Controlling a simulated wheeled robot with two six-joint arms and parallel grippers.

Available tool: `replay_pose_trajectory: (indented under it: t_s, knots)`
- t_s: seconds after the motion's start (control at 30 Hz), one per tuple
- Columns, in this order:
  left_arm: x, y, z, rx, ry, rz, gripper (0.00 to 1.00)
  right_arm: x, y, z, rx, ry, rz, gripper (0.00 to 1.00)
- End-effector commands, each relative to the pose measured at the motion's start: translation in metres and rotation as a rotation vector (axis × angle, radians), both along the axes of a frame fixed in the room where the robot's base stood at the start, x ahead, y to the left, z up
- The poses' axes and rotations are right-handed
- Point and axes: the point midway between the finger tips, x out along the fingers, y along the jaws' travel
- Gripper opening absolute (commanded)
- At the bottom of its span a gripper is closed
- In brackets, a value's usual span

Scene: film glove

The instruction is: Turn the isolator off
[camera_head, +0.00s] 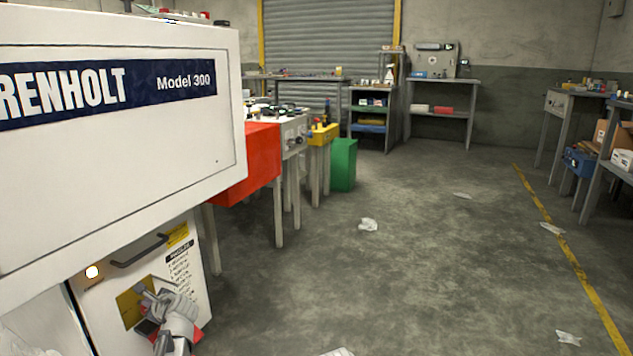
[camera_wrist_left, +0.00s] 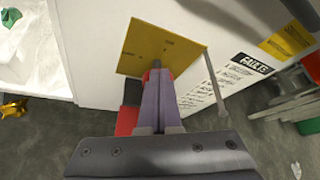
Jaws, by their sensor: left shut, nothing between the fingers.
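The isolator's yellow plate (camera_head: 130,303) is on the white machine's lower front panel, at the lower left of the head view. It also shows at the top of the left wrist view (camera_wrist_left: 185,42). My left gripper (camera_head: 151,296) is in front of this plate, its fingers shut with nothing between them. In the left wrist view the fingertips (camera_wrist_left: 156,72) point at the plate's lower middle and hide part of it. Red parts (camera_wrist_left: 127,120) show beside the fingers. I cannot tell the isolator handle's position or whether the fingers touch it. My right gripper is out of view.
The machine's white upper housing (camera_head: 120,150) overhangs the panel. A dark door handle (camera_head: 138,250) is just above the plate, with a printed label (camera_head: 180,260) to the right. Workbenches and a green bin (camera_head: 343,165) stand beyond. The concrete floor at right is mostly open, with scraps.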

Motion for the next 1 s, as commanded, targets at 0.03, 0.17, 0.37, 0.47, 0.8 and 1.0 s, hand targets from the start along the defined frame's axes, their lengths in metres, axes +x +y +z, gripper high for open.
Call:
replay_pose_trajectory:
  t_s: [0.03,0.17,0.37,0.47,0.8,1.0]
  knots:
    - [0.0024,0.0041,-0.0001,0.0,0.001,0.001,0.0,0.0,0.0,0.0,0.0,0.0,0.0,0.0]
    - [0.004,0.0097,-0.0002,0.0,0.001,0.001,0.0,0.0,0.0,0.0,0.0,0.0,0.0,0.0]
    - [0.0044,0.0115,-0.0002,0.0,0.001,0.001,0.0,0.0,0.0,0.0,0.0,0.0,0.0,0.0]
    - [0.0044,0.0113,-0.0001,0.0,0.001,0.001,0.0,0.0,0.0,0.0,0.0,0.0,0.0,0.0]
    - [0.0048,0.011,-0.0016,0.0,0.0,0.0,0.0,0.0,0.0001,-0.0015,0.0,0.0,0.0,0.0]
    - [0.0057,0.0106,-0.0038,0.0,0.0,0.0,0.0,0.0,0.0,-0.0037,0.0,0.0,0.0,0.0]
